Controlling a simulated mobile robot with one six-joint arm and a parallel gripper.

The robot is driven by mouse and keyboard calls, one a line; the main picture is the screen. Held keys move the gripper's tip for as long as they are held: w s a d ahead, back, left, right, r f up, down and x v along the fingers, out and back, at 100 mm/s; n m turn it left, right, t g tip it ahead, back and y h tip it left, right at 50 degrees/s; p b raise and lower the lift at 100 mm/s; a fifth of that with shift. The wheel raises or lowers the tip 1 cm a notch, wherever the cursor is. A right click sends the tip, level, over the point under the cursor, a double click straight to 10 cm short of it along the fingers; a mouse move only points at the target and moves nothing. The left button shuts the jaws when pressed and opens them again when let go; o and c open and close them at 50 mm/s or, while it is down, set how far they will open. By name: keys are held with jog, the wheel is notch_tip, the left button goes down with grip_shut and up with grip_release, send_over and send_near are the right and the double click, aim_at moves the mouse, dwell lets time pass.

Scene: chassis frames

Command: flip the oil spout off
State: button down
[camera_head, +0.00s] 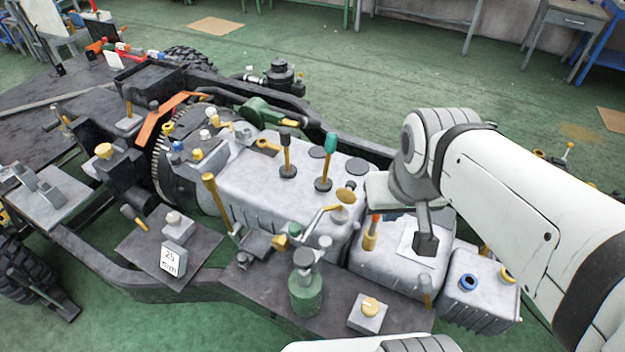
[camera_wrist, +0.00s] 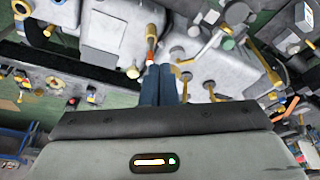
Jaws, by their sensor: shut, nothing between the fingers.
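My gripper (camera_head: 425,243) is shut and empty, pointing down over the grey housing (camera_head: 372,270) at the right. In the wrist view its two dark fingers (camera_wrist: 159,84) lie together. A yellow handle with an orange band (camera_head: 370,236) stands just left of my gripper, apart from it in the head view. A yellow handle with an orange band also shows in the wrist view (camera_wrist: 151,38), close beyond the fingertips. A brass spout-like arm with a round cap (camera_head: 345,196) rises farther left. I cannot tell for sure which part is the oil spout.
A green can (camera_head: 306,294) and a knob box (camera_head: 368,314) stand on the dark front plate. Black and green-topped levers (camera_head: 327,160) rise from the large grey casing (camera_head: 250,180). A small tank with a blue ring (camera_head: 480,300) is at the right.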

jog(key=m+g+y+p, duration=0.3)
jog(key=m+g+p, duration=0.4)
jog(key=m, duration=0.2)
send_over(318, 213)
jog(key=w+d, duration=0.3)
notch_tip(318, 213, down, 9)
jog(key=shift+s+a+f, duration=0.1)
jog(key=shift+a+f, duration=0.05)
jog(key=shift+a, duration=0.05)
jog(key=b+x, duration=0.2)
jog(key=x, duration=0.1)
jog(key=b+x, duration=0.3)
jog(key=x, duration=0.1)
jog(key=b+x, duration=0.2)
jog(key=x, duration=0.1)
jog(key=shift+w+f+b, duration=0.25)
jog(key=shift+f+b, duration=0.05)
jog(key=shift+b, duration=0.1)
jog(key=s+a, duration=0.3)
jog(key=shift+r, duration=0.25)
